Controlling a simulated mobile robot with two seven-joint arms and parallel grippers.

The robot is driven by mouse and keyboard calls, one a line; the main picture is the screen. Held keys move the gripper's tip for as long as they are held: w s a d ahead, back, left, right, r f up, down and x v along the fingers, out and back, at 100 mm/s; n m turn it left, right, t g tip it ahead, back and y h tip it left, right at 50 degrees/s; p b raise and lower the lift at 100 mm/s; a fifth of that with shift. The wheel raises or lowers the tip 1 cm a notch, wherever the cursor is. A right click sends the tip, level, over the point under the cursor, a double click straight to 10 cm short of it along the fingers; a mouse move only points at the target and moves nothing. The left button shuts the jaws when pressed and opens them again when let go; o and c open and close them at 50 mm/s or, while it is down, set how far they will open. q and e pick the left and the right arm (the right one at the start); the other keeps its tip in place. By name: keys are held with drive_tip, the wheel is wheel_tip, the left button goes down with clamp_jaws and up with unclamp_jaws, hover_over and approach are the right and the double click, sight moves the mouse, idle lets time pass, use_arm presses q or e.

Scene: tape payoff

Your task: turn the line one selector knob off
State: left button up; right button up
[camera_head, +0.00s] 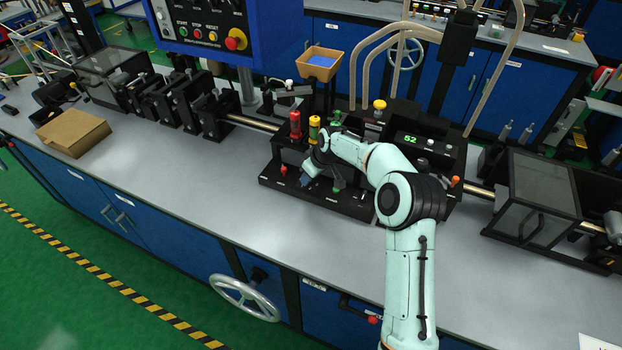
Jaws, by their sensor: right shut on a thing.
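A black control panel (330,199) sits on the grey bench in the middle of the head view, with a row of small knobs and levers along it. My right arm reaches over the bench from the lower right. My right gripper (307,181) is down at the panel, between a red-topped lever (283,169) and a small green part (338,184). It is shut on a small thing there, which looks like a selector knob. The gripper hides this knob, so its setting cannot be read. The panel labels are too small to read. My left gripper is not in view.
Red (295,125) and yellow (314,128) cylinders stand just behind the gripper. A green display (411,140) reads 52. A cardboard box (73,133) lies at the left, a clear-sided guard (541,186) at the right. The bench front between them is mostly free.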

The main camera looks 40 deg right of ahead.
drive_tip(key=shift+a+m+h+b, duration=0.15)
drive_tip(key=shift+m+h+b, duration=0.3)
drive_tip(key=shift+m, duration=0.75)
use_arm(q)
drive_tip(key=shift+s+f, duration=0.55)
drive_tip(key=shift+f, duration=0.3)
use_arm(e)
drive_tip(key=shift+m+h, duration=0.45)
drive_tip(key=shift+m, duration=1.05)
drive_tip(key=o, duration=0.8)
drive_tip(key=shift+c, duration=0.2)
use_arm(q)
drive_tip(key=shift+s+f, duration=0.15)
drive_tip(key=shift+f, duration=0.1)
use_arm(e)
drive_tip(key=v, duration=1.3)
drive_tip(key=shift+r, duration=0.3)
drive_tip(key=shift+w+a, duration=0.1)
drive_tip(key=shift+w, duration=0.05)
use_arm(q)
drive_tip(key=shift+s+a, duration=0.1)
use_arm(e)
drive_tip(key=shift+a+f, duration=0.1)
